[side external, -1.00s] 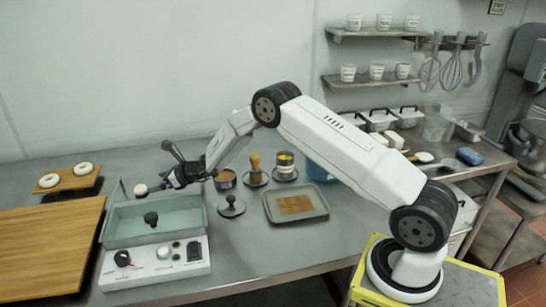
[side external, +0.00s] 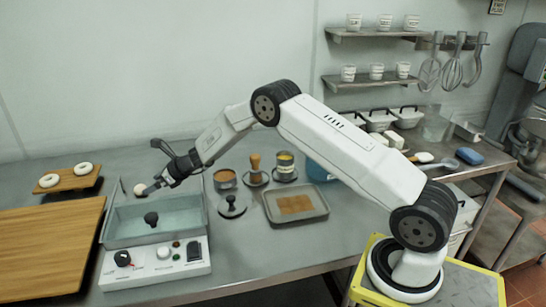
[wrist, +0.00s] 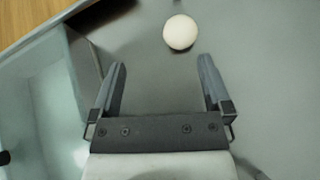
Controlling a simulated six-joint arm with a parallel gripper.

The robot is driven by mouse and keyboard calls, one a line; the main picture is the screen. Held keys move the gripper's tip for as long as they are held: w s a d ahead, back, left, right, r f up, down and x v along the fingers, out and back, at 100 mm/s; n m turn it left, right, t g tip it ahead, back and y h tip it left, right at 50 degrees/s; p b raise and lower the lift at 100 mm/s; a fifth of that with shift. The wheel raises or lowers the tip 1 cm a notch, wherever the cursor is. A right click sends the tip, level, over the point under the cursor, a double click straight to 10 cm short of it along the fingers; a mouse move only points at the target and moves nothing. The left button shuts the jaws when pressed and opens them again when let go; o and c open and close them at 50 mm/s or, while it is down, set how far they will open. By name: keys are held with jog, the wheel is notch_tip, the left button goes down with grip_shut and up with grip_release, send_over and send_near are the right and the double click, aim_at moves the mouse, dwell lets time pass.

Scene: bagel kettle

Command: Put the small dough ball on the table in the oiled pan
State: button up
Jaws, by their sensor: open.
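The small pale dough ball (side external: 140,189) is on the grey table behind the kettle's back left corner. In the wrist view the ball (wrist: 180,32) lies beyond my fingertips and right of the middle between them, apart from both fingers. My gripper (side external: 152,167) is open and empty, close to the ball. Its two spread fingers also show in the wrist view (wrist: 162,68). The oiled pan (side external: 268,209) is a grey rectangular tray with a brownish patch in it, lying on the table to the right of the kettle.
The water-filled kettle (side external: 118,240) stands just in front of my gripper. A wooden board (side external: 45,245) and a small board with two rings (side external: 72,181) are at left.

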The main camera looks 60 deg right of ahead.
aim_at(142, 185)
jog(key=shift+w+r+g+h, duration=0.2)
jog(key=shift+r+g+h, duration=0.1)
jog(key=shift+g, duration=0.4)
jog(key=shift+w+d+r+g+h, duration=0.15)
jog(key=shift+w+d+r+h, duration=0.1)
jog(key=shift+d+r+h, duration=0.15)
jog(key=shift+w+d+r+g+h, duration=0.15)
jog(key=shift+w+d+r+h, duration=0.1)
jog(key=shift+r+h, duration=0.2)
jog(key=shift+f, duration=0.1)
jog(key=shift+w+a+f+m, duration=0.15)
jog(key=shift+w+a+f, duration=0.05)
jog(key=shift+w+f, duration=0.25)
jog(key=shift+w+a+f+m, duration=0.15)
jog(key=shift+w+f, duration=0.25)
jog(key=shift+f, duration=0.05)
jog(key=shift+w+f, duration=0.1)
jog(key=shift+f, duration=0.05)
jog(key=shift+x, duration=2.4)
jog(key=shift+a, duration=0.15)
